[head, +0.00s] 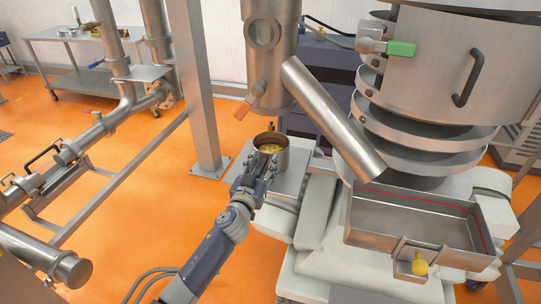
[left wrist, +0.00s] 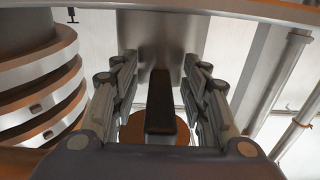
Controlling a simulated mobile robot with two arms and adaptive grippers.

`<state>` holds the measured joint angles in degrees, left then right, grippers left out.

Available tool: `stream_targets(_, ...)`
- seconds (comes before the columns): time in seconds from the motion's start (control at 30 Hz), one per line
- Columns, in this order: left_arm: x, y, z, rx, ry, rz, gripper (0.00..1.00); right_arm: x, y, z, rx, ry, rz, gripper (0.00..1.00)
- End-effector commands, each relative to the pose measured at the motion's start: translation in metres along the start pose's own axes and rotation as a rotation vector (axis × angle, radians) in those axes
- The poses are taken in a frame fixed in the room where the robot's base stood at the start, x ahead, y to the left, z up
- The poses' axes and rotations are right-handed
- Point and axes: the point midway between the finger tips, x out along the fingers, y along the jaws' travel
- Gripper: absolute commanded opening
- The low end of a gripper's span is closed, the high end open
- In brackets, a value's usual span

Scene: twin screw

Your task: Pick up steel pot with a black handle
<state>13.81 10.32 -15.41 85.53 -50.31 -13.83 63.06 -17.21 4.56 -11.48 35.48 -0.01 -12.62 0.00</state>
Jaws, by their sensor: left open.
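The steel pot (head: 283,160) stands on a flat metal plate below a vertical steel pipe, with yellowish contents inside. My left gripper (head: 266,164) is at the pot's near side, its fingers overlapping the pot in the picture. In the left wrist view, the gripper (left wrist: 160,92) is open, with a finger on each side of a dark bar (left wrist: 160,101), which looks like the black handle. Gaps show between the bar and both fingers. The gripper hides the handle in the head view. My right gripper is in neither view.
A slanted steel chute (head: 330,118) and the round stacked machine (head: 425,125) stand right of the pot. A rectangular metal tray (head: 385,241) is at the lower right. A steel post (head: 201,90) rises left of the pot. Orange floor (head: 125,215) lies open at left.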

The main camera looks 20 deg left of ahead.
Motion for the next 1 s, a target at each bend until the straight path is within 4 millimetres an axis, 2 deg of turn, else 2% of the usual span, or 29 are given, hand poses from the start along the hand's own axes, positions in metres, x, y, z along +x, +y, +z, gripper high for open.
stream_targets(0.27,0.002,0.000,0.001,-0.001,-0.001,0.000,0.42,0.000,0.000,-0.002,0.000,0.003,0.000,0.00)
stream_targets(0.4,0.002,0.000,0.001,-0.001,-0.001,0.000,0.10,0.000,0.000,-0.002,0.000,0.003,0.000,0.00)
stream_targets(0.47,0.002,0.000,0.001,0.000,-0.001,0.000,0.00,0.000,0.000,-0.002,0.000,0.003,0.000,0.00)
stream_targets(0.83,0.002,0.000,-0.002,0.000,0.002,0.000,0.00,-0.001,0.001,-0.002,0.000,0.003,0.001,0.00)
stream_targets(1.0,0.002,-0.001,-0.011,0.001,0.005,-0.001,0.00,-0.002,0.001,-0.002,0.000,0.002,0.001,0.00)
